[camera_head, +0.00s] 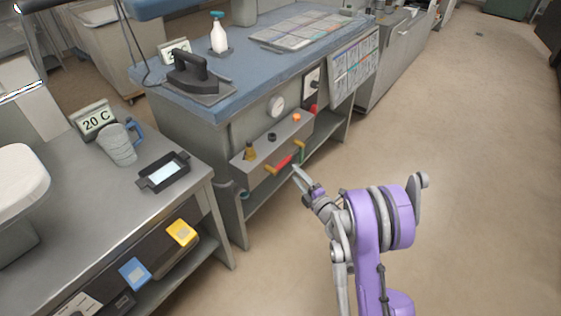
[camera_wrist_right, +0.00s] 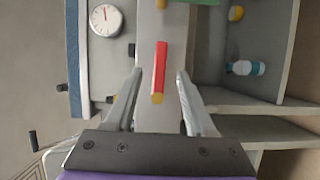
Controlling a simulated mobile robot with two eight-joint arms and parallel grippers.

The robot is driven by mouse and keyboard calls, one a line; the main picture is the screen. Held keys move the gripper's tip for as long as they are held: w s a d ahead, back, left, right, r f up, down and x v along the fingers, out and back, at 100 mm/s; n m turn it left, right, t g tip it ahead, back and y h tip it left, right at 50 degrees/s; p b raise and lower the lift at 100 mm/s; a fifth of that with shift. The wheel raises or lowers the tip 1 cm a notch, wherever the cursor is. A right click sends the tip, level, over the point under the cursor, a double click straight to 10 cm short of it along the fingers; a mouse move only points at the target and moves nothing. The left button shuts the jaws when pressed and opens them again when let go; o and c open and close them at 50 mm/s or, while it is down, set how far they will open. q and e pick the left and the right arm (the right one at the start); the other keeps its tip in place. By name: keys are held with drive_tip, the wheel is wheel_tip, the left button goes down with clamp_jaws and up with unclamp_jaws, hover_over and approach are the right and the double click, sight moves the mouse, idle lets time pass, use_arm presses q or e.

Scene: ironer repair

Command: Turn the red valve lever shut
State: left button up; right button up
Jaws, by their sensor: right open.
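The red valve lever (camera_head: 284,161) sticks out from the front of a grey pipe box on the blue-topped ironing table. It has a yellow tip at its lower left end. In the right wrist view the red lever (camera_wrist_right: 160,66) lies lengthwise between the fingers, with a gap on each side. My right gripper (camera_head: 307,180) is open and empty, just in front of the lever in the head view. It shows in the wrist view as two spread fingers (camera_wrist_right: 160,78). My left gripper is not in view.
A green lever (camera_head: 301,152) sits right beside the red one. A round gauge (camera_head: 276,106) is above the box, and a lower shelf (camera_head: 262,201) below. An iron (camera_head: 195,75) stands on the table. A steel bench (camera_head: 120,215) is at left; the floor at right is clear.

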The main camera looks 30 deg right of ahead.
sight(287, 163)
drive_tip(key=w, duration=0.8)
drive_tip(key=shift+w+b, duration=0.2)
drive_tip(key=shift+b, duration=0.2)
clamp_jaws()
idle(0.9)
